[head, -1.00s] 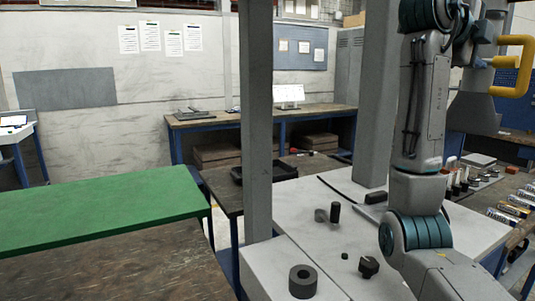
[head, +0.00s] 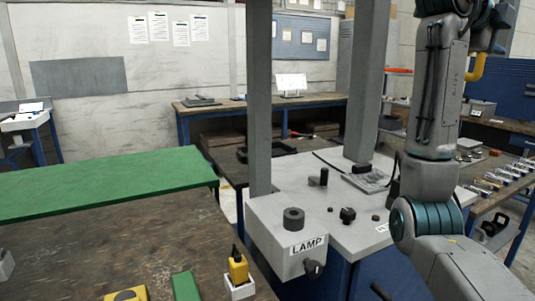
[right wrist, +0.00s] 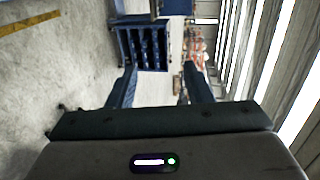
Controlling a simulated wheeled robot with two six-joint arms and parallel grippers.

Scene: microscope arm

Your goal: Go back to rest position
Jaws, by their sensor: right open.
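My right arm stands in the right part of the head view, folded, with its upper link vertical and its lower link at the bottom right. Its fingers are not clear there. In the right wrist view my right gripper (right wrist: 160,72) is open, its two dark fingers wide apart with nothing held between them. It points along the room, over pale floor toward a dark blue rack (right wrist: 150,48). My left arm and gripper are not in view.
A white bench (head: 342,231) with a LAMP label carries a dark ring (head: 294,219) and several black knobs, left of my arm. Two grey posts (head: 259,100) rise from it. A green-topped table (head: 100,183) and a wooden table (head: 90,245) stand left.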

